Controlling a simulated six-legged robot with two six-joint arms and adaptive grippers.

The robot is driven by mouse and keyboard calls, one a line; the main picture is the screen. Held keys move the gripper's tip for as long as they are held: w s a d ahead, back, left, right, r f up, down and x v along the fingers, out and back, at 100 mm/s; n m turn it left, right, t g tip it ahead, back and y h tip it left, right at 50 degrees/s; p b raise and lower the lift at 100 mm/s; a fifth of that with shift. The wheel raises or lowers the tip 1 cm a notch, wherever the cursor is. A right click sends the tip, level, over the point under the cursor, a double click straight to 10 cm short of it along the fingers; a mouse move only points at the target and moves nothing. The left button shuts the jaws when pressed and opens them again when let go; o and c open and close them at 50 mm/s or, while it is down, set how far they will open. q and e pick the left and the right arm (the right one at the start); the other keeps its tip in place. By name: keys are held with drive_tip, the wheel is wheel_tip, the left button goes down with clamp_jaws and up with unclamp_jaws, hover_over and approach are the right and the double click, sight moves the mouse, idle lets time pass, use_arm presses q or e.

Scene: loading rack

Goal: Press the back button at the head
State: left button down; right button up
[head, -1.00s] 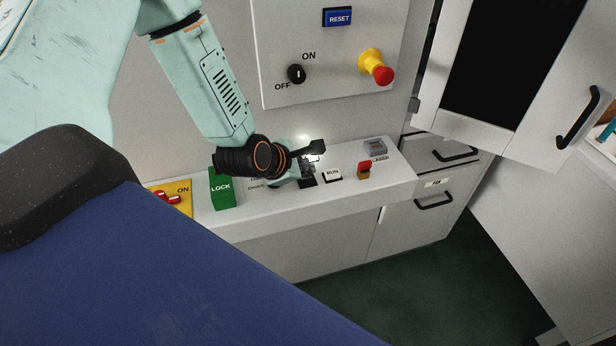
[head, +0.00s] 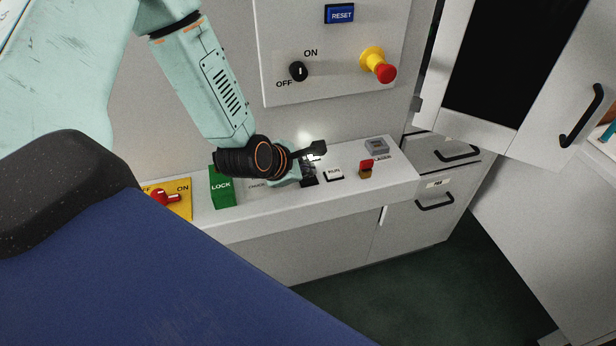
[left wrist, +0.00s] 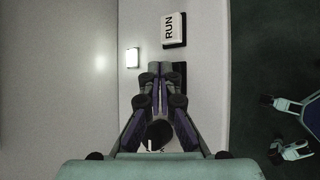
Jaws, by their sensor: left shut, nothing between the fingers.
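No button with a readable "BACK" label shows. My left gripper (head: 318,149) reaches over the control ledge (head: 400,185) from the left, shut and empty. In the left wrist view its closed fingertips (left wrist: 169,66) are over or beside a dark pad, mostly hidden by them. A small lit white square (left wrist: 132,58) lies to their left, near the wall. A white RUN key (head: 334,174) stands right of the gripper; it also shows in the left wrist view (left wrist: 174,29), beyond the fingertips. Contact cannot be told.
The ledge also carries a green LOCK block (head: 222,188), a red switch on a yellow plate (head: 180,208), a red-topped switch (head: 366,168) and a grey unit (head: 377,146). Above are a RESET button (head: 340,14), a black knob (head: 298,71) and a red emergency button (head: 385,73).

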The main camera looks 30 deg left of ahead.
sight(306, 179)
use_arm(q)
drive_tip(key=shift+w+f, duration=0.1)
drive_tip(key=shift+f, duration=0.05)
drive_tip(key=shift+f+b, duration=0.35)
drive_tip(key=shift+b, duration=0.25)
idle(0.5)
drive_tip(key=shift+r, duration=0.1)
idle(0.3)
drive_tip(key=shift+a+r+p, duration=0.1)
drive_tip(key=shift+r+p, duration=0.55)
drive_tip(key=shift+r, duration=0.15)
drive_tip(key=shift+r+p, duration=0.7)
drive_tip(key=shift+r, duration=0.15)
drive_tip(key=shift+r+p, duration=1.2)
drive_tip(key=shift+r, duration=0.55)
drive_tip(key=shift+f, duration=0.1)
